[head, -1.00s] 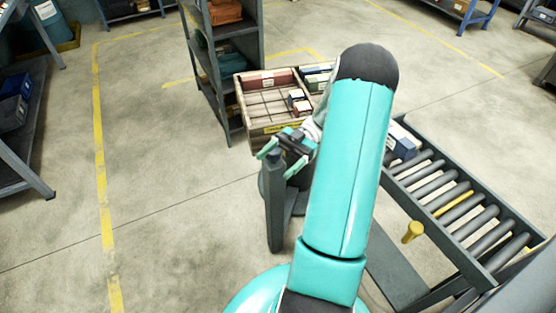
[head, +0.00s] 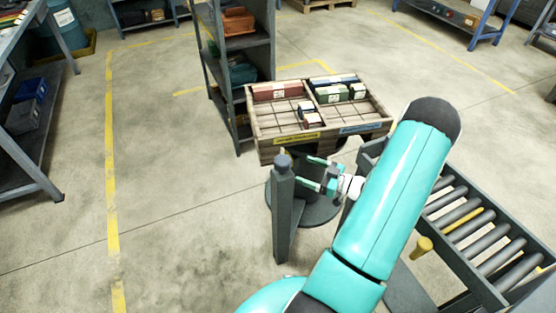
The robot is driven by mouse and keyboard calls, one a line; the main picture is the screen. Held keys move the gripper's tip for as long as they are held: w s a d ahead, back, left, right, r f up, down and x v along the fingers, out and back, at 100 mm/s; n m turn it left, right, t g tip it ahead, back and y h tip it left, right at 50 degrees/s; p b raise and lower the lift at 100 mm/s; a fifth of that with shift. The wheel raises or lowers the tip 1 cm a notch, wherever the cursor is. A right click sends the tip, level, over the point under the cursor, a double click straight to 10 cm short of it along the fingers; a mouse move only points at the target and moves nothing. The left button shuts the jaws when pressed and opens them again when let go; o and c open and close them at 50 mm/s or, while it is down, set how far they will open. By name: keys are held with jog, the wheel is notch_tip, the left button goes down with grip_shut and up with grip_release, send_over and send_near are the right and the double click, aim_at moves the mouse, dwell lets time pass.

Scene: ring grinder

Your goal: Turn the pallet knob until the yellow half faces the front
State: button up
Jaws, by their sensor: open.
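The wooden pallet (head: 265,154) stands on a round dark pedestal (head: 316,212). Its left half has a yellow label (head: 297,138) on the near edge, and its right half has a blue label (head: 362,127). Both labels face my side. A dark post in front of the pallet has a rounded knob (head: 283,160) on top. My gripper (head: 306,171) is open, just right of the post top and below the pallet's near edge. Its teal fingers point left toward the post. I cannot tell whether they touch it.
Small boxes (head: 311,120) lie in the pallet's compartments. A grey shelf rack (head: 242,75) stands close behind left. A roller conveyor (head: 490,238) with a yellow-topped peg (head: 422,246) beside it is at the right. The floor (head: 190,215) to the left is clear.

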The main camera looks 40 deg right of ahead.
aim_at(278, 159)
jog(key=x, duration=1.1)
jog(key=shift+w, duration=0.15)
jog(key=c, duration=1)
jog(key=n+g+y, duration=0.1)
jog(key=y, duration=0.1)
jog(key=n+g+y, duration=0.2)
jog(key=n+y, duration=0.1)
jog(key=shift+a+g+y, duration=0.3)
jog(key=shift+s+n+g+y, duration=0.2)
jog(key=shift+n+g+y, duration=0.1)
jog(key=shift+n+g, duration=0.1)
jog(key=o, duration=1)
jog(key=shift+r, duration=0.1)
